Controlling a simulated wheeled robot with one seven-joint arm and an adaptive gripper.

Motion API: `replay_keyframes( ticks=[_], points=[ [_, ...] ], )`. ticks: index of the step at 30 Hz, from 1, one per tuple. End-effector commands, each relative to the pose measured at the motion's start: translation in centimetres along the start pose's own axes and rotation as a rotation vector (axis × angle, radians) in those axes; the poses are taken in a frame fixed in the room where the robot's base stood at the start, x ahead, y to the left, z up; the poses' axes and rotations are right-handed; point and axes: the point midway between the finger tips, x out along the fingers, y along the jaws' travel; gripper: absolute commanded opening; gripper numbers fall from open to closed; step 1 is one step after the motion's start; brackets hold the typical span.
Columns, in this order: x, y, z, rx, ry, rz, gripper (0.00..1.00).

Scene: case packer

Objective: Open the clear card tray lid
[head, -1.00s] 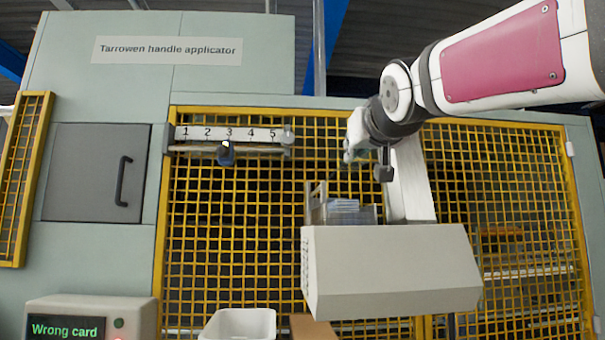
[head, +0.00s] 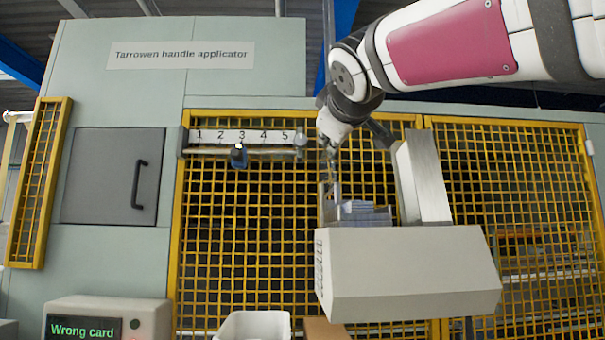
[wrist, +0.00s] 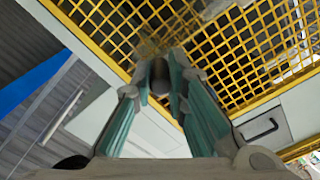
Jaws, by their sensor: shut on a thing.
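The card tray (head: 381,221) sits behind the top of the pale grey housing, with a stack of bluish cards in it. An upright, pale, partly see-through piece (head: 325,205) stands at its left end; I cannot tell whether this is the lid or a wall. My gripper (head: 331,178) points down just above that end. In the wrist view, my gripper (wrist: 160,78) has its teal fingers closed around a small dark rounded piece (wrist: 160,75), which looks like a grip on the lid. The clear lid itself is hard to make out.
The pale grey housing (head: 410,275) juts out in front of the tray, with a grey upright (head: 424,178) to its right. Yellow mesh guarding (head: 250,225) stands behind. A numbered rail (head: 240,137) with a dark blue slider is left; a display (head: 85,329) reads "Wrong card".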

Motion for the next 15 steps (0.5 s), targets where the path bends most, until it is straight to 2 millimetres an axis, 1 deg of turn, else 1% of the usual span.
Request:
replay_keyframes(
  ticks=[1, 6, 15],
  points=[
    [0.06, -0.36, -0.12, -0.022, -0.001, -0.004, 0.00],
    [0.07, -0.78, -0.44, -0.082, -0.003, -0.004, 0.00],
    [0.08, -1.07, -0.59, -0.117, -0.005, -0.005, 0.00]
  ],
)
